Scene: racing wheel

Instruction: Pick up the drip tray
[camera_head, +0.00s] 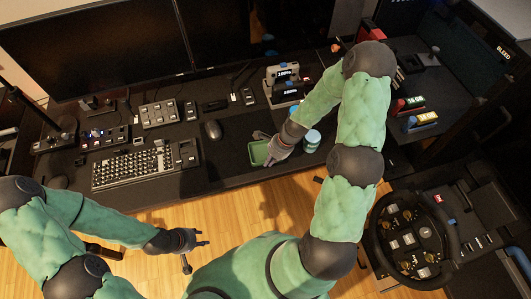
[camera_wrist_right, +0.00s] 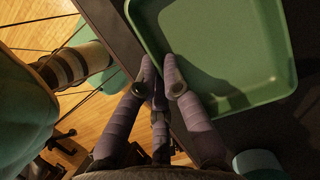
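The drip tray is a shallow green tray with rounded corners. It is at the front of the black desk in the head view (camera_head: 257,153) and fills the upper right of the right wrist view (camera_wrist_right: 225,50). I cannot tell whether the tray is off the desk. My left gripper (camera_head: 197,239) is apart from the desk above the floor, with fingers spread and empty.
Teal-lidded jars (camera_head: 312,140) stand right of the tray, partly behind my right arm. A keyboard (camera_head: 133,167), a mouse (camera_head: 213,129) and a grey device (camera_head: 284,86) are on the desk. A racing wheel (camera_head: 411,240) stands at right.

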